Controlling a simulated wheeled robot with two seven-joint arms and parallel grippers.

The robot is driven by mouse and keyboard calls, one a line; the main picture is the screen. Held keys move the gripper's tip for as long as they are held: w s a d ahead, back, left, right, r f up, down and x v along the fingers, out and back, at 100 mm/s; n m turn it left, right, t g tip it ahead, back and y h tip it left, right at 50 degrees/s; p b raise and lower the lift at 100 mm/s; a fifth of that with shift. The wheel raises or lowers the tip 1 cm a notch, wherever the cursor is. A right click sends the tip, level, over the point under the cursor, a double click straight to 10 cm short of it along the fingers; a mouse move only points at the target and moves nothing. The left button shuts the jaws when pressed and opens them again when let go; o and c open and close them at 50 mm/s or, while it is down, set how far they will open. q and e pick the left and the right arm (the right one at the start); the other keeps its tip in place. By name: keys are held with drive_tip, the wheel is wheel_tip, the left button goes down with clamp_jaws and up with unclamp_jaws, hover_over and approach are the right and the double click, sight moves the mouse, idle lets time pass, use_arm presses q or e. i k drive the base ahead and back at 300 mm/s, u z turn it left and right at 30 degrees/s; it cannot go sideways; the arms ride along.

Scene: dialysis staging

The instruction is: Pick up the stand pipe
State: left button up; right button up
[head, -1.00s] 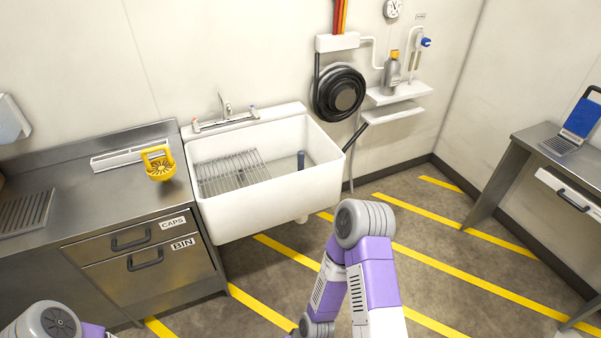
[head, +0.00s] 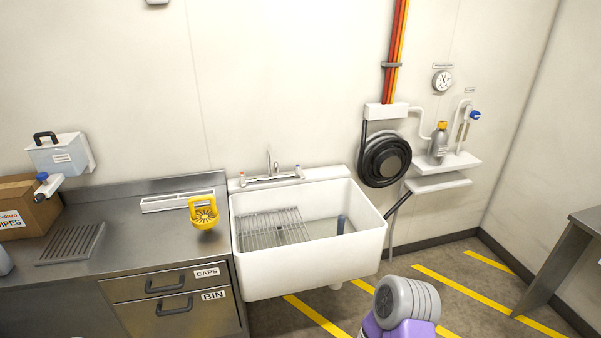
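The stand pipe appears to be the short dark blue upright cylinder (head: 341,224) in the right part of the white sink basin (head: 310,275). Its lower end is hard to make out at this size. Neither of my grippers shows in the head view. Only a grey and purple part of my arm is visible at the bottom right, in front of the floor and apart from the sink.
A wire rack (head: 272,228) covers the sink's left side, with a tap (head: 269,165) behind. A yellow basket-like item (head: 203,212) sits on the steel counter (head: 150,240). A black hose coil (head: 387,160) and a shelf (head: 447,164) with a grey bottle (head: 438,143) are right of the sink.

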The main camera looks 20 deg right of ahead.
sight(341, 219)
drive_tip(key=z, duration=0.3)
drive_tip(key=k, duration=0.7)
drive_tip(key=z, duration=3.6)
drive_tip(key=i, duration=0.2)
drive_tip(key=u, duration=1.85)
drive_tip(key=i, duration=2.15)
drive_tip(key=u, duration=0.9)
drive_tip(key=i, duration=1.15)
drive_tip(key=u, duration=1.15)
